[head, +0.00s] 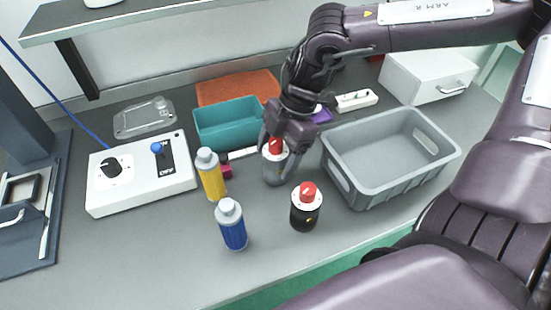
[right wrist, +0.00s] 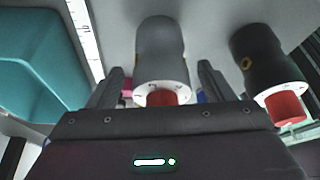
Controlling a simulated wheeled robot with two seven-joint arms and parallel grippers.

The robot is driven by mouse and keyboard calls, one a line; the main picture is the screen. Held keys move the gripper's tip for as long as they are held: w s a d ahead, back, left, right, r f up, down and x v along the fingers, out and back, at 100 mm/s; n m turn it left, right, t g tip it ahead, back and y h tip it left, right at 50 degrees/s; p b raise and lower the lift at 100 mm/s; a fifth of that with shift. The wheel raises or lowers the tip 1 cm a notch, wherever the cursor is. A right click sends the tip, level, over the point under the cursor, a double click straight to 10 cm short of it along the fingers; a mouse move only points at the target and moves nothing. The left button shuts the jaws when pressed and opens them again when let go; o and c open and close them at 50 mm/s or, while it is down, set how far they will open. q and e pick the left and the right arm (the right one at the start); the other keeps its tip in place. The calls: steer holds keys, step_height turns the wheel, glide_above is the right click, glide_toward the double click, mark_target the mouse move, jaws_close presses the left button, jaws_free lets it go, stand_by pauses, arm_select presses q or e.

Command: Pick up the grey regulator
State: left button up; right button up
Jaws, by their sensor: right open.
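The grey regulator (head: 272,175) stands upright on the bench, a grey cylinder with a white collar and a red knob. My right gripper (head: 281,148) is over its top, open, and hides part of it. In the right wrist view the regulator's grey body (right wrist: 161,50) shows between the two spread fingers of the gripper (right wrist: 160,82), with visible gaps on both sides. A black regulator (head: 305,212) with a red knob stands in front and to the right; it also shows in the right wrist view (right wrist: 265,58). My left gripper is not in view.
A yellow bottle (head: 211,180) and a blue bottle (head: 232,230) stand to the left. A teal bin (head: 205,133) is behind and a grey crate (head: 360,192) is on the right. A white switch box (head: 130,195) is at the left. The front bench is clear.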

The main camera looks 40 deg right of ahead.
steer(key=shift+c, duration=0.3)
steer(key=c, duration=1.2)
